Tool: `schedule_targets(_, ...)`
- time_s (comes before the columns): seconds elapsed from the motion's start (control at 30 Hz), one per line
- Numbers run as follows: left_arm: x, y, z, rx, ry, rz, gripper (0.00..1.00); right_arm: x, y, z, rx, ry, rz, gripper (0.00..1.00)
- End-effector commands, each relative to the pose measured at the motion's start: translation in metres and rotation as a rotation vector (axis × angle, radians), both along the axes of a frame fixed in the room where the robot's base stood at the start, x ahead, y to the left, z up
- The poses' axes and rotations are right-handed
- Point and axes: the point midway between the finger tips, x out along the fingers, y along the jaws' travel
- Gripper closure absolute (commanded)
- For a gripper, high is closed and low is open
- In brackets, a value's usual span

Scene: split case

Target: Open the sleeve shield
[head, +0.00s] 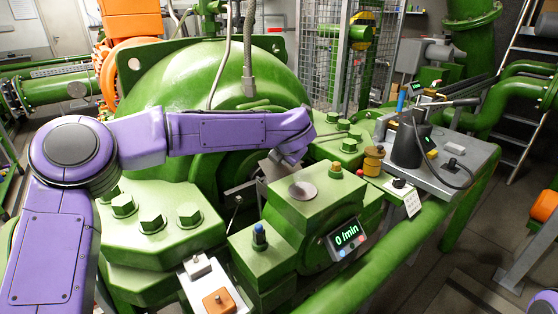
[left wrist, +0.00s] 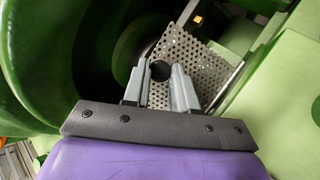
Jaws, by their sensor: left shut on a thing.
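The sleeve shield is a perforated metal plate (left wrist: 205,68) in the left wrist view, set in an opening between the green casing parts. A dark round knob (left wrist: 160,70) shows at the plate, between the fingers of my left gripper (left wrist: 159,84). The gripper is shut on this knob. In the head view my left arm reaches across from the left, and its wrist bends down behind the green block in the middle. The fingers and most of the shield are hidden there. I cannot tell how far the shield is swung. My right gripper is not in view.
A green block (head: 313,198) with a "0 /min" display (head: 346,234) stands right of my wrist. Large green bolts (head: 190,215) rise in front of the arm. A grey tray with a dark device (head: 408,143) stands at right. A thin metal rod (left wrist: 229,84) runs beside the plate.

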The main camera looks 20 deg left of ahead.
Motion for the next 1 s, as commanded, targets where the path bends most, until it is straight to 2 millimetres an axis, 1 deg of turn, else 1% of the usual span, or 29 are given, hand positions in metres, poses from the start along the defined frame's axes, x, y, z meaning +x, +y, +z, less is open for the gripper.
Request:
schedule_targets(0.13, -0.0009, -0.0022, 0.0016, 0.025, -0.015, -0.001, 1.00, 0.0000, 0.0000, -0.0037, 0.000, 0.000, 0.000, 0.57)
schedule_targets(0.57, -0.0012, -0.0027, 0.0029, 0.031, -0.019, -0.001, 1.00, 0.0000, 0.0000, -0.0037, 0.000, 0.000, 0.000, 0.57)
schedule_targets(0.6, -0.0012, -0.0026, 0.0029, 0.031, -0.019, -0.001, 0.60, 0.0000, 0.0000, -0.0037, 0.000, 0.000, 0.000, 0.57)
schedule_targets(0.63, -0.0013, -0.0026, 0.0028, 0.031, -0.019, -0.001, 0.51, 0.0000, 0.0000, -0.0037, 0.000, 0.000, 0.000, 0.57)
schedule_targets(0.67, -0.0012, -0.0026, 0.0027, 0.031, -0.019, -0.001, 0.48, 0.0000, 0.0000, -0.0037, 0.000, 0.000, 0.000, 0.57)
schedule_targets(0.9, -0.0015, -0.0026, 0.0022, 0.031, -0.018, -0.001, 0.48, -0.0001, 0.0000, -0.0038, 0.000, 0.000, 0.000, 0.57)
schedule_targets(1.0, -0.0053, -0.0052, 0.0057, 0.029, -0.018, 0.000, 0.48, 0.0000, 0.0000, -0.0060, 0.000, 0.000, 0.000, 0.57)
